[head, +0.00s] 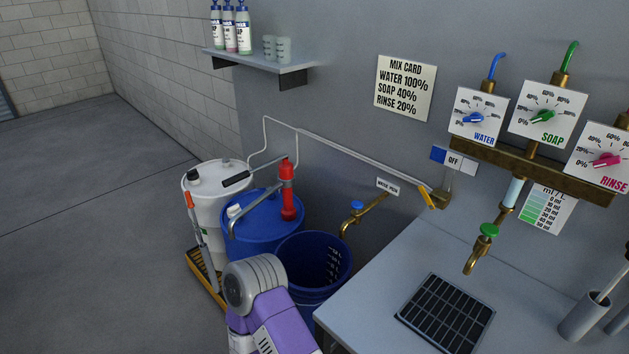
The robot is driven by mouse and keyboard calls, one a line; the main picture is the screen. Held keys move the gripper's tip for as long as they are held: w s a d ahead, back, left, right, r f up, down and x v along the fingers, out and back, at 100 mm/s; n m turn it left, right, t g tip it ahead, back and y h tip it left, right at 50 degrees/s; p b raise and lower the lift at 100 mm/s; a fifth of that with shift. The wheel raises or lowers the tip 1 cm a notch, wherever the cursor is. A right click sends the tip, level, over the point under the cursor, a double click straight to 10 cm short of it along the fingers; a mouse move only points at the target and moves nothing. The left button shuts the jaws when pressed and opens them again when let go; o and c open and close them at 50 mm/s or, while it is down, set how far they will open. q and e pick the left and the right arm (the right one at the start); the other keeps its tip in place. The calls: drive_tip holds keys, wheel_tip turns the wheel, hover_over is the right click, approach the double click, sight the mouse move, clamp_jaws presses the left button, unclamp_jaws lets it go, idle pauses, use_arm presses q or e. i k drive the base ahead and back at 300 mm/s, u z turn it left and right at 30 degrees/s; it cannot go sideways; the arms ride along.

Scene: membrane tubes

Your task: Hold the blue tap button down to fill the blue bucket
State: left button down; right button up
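The blue tap button (357,205) sits on top of a brass tap (366,214) on the grey wall, left of the counter. The tap's spout curves down on its left, over the right side of the bucket. The blue bucket (300,252) stands open on the floor below, with white marks on its inner wall. I see no water running, and the bucket's bottom cannot be made out. A purple and grey link of my own arm rises at the lower middle, in front of the bucket's left side. Neither of my grippers shows.
A blue drum (262,232) with a red pump (287,190) and a white drum (207,210) stand left of the bucket. The counter (375,285) with a black grate is on the right. Dial cards and a green-button tap (489,230) are above it. Floor at left is clear.

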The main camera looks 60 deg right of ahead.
sight(356, 204)
drive_tip(key=i, duration=1.1)
drive_tip(key=z, duration=3.8)
